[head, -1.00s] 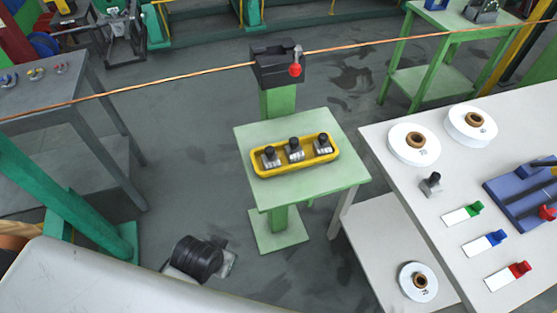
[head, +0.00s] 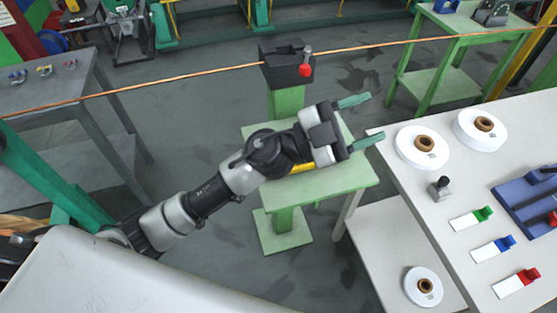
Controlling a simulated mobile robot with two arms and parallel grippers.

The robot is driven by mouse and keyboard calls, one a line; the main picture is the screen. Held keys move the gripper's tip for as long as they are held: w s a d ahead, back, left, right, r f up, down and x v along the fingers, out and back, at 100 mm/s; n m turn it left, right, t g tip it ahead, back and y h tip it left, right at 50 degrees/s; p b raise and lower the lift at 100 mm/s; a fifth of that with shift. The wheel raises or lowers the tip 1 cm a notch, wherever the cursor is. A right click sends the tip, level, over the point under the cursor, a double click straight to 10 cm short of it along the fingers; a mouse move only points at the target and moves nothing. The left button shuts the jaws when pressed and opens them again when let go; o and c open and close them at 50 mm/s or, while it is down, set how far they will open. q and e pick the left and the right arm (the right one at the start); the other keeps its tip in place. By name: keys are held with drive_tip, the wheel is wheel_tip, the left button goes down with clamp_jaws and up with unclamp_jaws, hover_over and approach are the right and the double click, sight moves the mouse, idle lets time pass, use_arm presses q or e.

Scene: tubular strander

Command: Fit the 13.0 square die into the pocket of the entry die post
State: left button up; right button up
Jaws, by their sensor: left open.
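The entry die post (head: 287,100) is green with a black head block (head: 280,66) on top. A copper wire crosses at the head, and a red-knobbed lever (head: 305,69) stands at its right side. My left gripper (head: 362,121) is open and empty, its two green fingers pointing right above the post's small green table. The yellow tray (head: 304,168) on that table is almost wholly hidden behind my left arm, and the dies in it cannot be seen now. One grey block with a black knob (head: 440,187) stands on the white table; its size cannot be read. My right gripper is not in view.
The white table (head: 415,180) at right holds white spools (head: 422,146), a blue tray (head: 527,204) and several colour-ended tags (head: 472,219). The copper wire (head: 180,79) spans the scene. A grey table (head: 65,85) stands at left.

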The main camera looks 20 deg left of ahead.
use_arm(q)
wheel_tip(320, 180, down, 8)
drive_tip(key=s+d+m+g+y, duration=0.1)
drive_tip(key=m+g+y, duration=0.75)
drive_tip(key=g, duration=0.25)
drive_tip(key=w+a+f+n+y, duration=0.1)
drive_tip(key=w+a+y, duration=0.1)
drive_tip(key=a+y, duration=0.2)
drive_tip(key=w+a+f+n+t+y, duration=0.1)
drive_tip(key=w+a+n+y, duration=0.1)
drive_tip(key=a, duration=0.5)
drive_tip(key=w+a+f+n+t+y, duration=0.1)
drive_tip(key=w+a+y, duration=0.2)
drive_tip(key=a+y, duration=0.3)
drive_tip(key=shift+w+n+y, duration=0.25)
drive_tip(key=shift+w+y, duration=0.1)
wheel_tip(320, 180, down, 5)
drive_tip(key=shift+r+p, duration=0.2)
drive_tip(key=shift+p, duration=0.4)
drive_tip(key=shift+f+p, duration=0.45)
drive_tip(key=shift+f, duration=0.1)
wheel_tip(320, 180, down, 4)
drive_tip(key=shift+s+r+p, duration=0.1)
drive_tip(key=shift+r+p, duration=0.05)
drive_tip(key=shift+p, duration=0.55)
drive_tip(key=shift+f, duration=0.35)
drive_tip(key=shift+r, duration=0.1)
clamp_jaws()
